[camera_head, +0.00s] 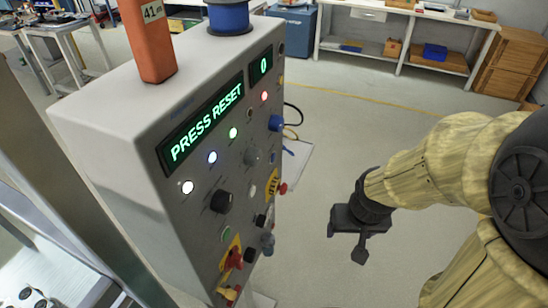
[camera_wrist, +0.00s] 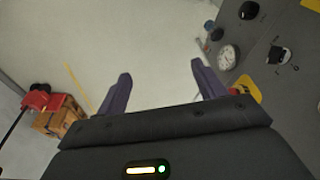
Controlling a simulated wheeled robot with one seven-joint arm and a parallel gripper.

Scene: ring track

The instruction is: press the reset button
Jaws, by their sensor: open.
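A grey control cabinet (camera_head: 110,130) stands at the left in the head view. Its green display (camera_head: 205,122) reads "PRESS RESET", and a small display (camera_head: 260,66) reads 0. Its sloping face carries knobs, lamps and buttons, including a black knob (camera_head: 221,201), a blue control (camera_head: 275,123), a green button (camera_head: 225,233) and a red control (camera_head: 234,259) on a yellow plate. No label readable here tells which is reset. My gripper (camera_head: 346,247) is open and empty, right of the cabinet and apart from it. In the wrist view its fingers (camera_wrist: 160,76) are spread over floor.
An orange block (camera_head: 148,40) marked 41 and a blue spool (camera_head: 229,17) sit on the cabinet's top. A shelf bench (camera_head: 405,65) stands behind. The floor between bench and gripper is clear.

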